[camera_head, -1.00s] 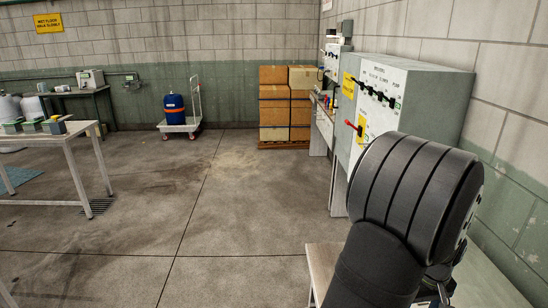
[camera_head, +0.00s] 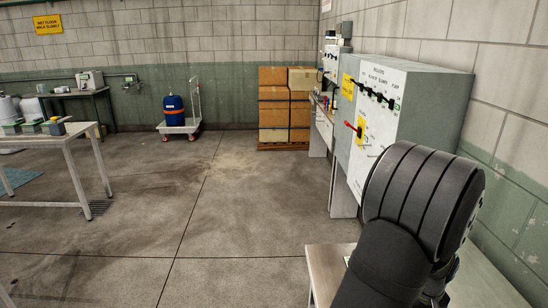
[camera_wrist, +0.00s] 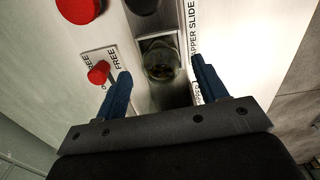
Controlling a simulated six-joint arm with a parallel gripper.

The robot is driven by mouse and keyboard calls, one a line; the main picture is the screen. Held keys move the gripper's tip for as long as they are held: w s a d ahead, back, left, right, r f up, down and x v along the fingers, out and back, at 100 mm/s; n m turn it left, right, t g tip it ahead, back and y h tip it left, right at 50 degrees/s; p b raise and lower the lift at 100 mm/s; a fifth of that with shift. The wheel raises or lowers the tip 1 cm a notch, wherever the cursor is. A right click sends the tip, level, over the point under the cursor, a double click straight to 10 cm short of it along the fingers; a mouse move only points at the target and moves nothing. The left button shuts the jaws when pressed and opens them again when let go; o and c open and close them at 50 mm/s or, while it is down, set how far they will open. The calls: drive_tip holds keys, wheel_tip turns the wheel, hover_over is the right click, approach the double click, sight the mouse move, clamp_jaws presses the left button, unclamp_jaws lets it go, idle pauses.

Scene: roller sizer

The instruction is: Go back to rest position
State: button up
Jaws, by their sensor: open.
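My gripper (camera_wrist: 160,85) is in the wrist view, with its two blue fingers wide apart and nothing between them. It faces a pale panel (camera_wrist: 220,35) with a red knob (camera_wrist: 98,74) by the left finger and a larger red knob (camera_wrist: 78,8) above. A dark recessed slot (camera_wrist: 160,58) shows between the fingers, and lettering reading "FREE" and "PPER SLIDE" is beside it. In the head view my dark arm is at the lower right and hides the gripper itself.
A grey control cabinet (camera_head: 435,95) with a red lever (camera_head: 353,127) stands behind my arm against the right wall. A small table (camera_head: 327,262) is beside my arm. Stacked boxes (camera_head: 275,113), a blue drum (camera_head: 174,110) on a cart, and open floor lie further off.

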drive_tip(key=r, duration=0.1)
drive_tip(key=s+r, duration=0.1)
drive_tip(key=r, duration=0.1)
drive_tip(key=shift+d, duration=0.1)
drive_tip(key=s+d+r, duration=0.2)
drive_tip(key=s+r, duration=0.4)
drive_tip(key=s, duration=0.4)
drive_tip(key=w+d+n, duration=0.2)
drive_tip(key=w+d, duration=0.3)
drive_tip(key=w, duration=0.6)
drive_tip(key=w+d+n, duration=0.3)
drive_tip(key=w+d, duration=0.1)
drive_tip(key=w, duration=0.7)
drive_tip(key=w+a+f, duration=0.3)
drive_tip(key=w+f, duration=0.3)
drive_tip(key=w, duration=0.3)
drive_tip(key=shift+f, duration=0.4)
